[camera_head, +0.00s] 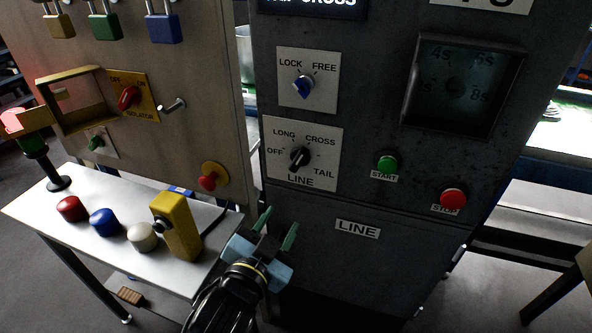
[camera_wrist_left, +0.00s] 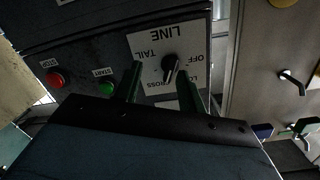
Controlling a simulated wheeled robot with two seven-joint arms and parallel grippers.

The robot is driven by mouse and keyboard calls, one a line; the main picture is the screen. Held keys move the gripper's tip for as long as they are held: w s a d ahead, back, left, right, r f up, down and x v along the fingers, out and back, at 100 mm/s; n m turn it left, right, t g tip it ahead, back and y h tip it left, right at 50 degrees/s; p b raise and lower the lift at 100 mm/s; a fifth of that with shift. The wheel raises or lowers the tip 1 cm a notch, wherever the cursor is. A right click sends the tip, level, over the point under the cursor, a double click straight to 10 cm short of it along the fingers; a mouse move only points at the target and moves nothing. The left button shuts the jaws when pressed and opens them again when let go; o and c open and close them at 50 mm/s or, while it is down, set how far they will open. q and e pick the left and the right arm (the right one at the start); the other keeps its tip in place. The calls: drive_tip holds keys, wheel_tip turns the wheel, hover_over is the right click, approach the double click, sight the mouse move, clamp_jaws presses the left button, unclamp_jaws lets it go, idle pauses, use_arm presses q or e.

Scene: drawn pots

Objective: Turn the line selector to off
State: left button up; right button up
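The line selector (camera_head: 299,159) is a black knob on a white plate (camera_head: 325,150) marked LONG, CROSS, OFF, TAIL and LINE, on the dark cabinet. The knob slants from lower left to upper right and seems to point toward CROSS, not OFF. My left gripper (camera_head: 276,229) is open and empty, below the plate and apart from the knob. In the left wrist view, which is upside down, the selector (camera_wrist_left: 170,66) shows between the two green fingers of the left gripper (camera_wrist_left: 160,86), beyond their tips. My right gripper is not in view.
A lock/free knob (camera_head: 303,87) is above the plate. A green start button (camera_head: 387,163) and red stop button (camera_head: 453,198) sit to the right. At left, a white table (camera_head: 95,247) holds coloured caps and a yellow box (camera_head: 178,226). Space before the cabinet looks clear.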

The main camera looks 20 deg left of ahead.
sight(297, 164)
use_arm(q)
wheel_tip(297, 164, up, 5)
drive_tip(key=t, duration=0.1)
drive_tip(key=w, duration=0.6)
drive_tip(key=w+p, duration=0.1)
drive_tip(key=w, duration=0.5)
drive_tip(key=shift+w+a+f, duration=0.15)
drive_tip(key=shift+w, duration=0.2)
clamp_jaws()
